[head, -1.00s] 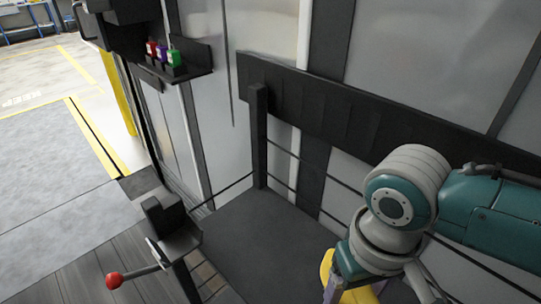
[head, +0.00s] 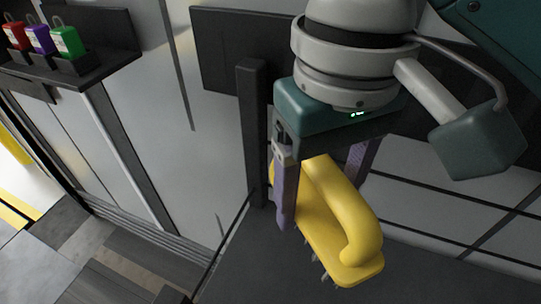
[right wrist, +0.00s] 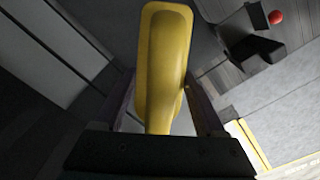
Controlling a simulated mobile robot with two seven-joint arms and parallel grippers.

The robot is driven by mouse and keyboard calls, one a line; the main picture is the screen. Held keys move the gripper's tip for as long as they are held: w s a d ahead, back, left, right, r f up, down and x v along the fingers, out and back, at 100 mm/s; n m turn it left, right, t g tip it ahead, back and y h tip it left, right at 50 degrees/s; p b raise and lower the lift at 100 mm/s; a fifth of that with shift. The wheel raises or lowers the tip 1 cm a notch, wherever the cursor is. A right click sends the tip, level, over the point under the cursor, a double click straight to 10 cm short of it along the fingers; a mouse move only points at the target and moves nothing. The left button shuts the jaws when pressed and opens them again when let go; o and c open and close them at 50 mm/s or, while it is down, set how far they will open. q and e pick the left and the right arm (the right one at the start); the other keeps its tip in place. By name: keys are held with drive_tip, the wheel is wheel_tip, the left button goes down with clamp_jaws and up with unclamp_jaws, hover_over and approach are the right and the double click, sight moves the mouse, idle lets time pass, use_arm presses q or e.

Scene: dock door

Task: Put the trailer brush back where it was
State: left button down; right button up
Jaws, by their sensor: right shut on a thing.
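The trailer brush (head: 352,222) is yellow, with a looped handle on a flat back and bristles pointing down. My right gripper (head: 322,200) is shut on it and holds it up in front of the wall, above a dark grey surface. The brush also shows in the right wrist view (right wrist: 163,60), between the two fingers of my right gripper (right wrist: 168,108). The far finger is partly hidden behind the brush in the head view. My left gripper is not in view.
A black shelf (head: 105,62) on the wall at upper left holds red, purple and green padlocks (head: 66,42). A dark post (head: 254,130) stands just left of the brush. A red-knobbed lever (right wrist: 276,17) shows in the right wrist view.

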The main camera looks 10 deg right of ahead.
wheel_tip(320, 180, down, 13)
drive_tip(key=b, duration=0.3)
drive_tip(key=shift+s+d+r, duration=0.1)
drive_tip(key=shift+r, duration=0.05)
drive_tip(key=shift+f+b, duration=0.9)
drive_tip(key=shift+f, duration=1.3)
drive_tip(key=shift+f, duration=0.2)
drive_tip(key=o, duration=1.6)
drive_tip(key=shift+r, duration=0.1)
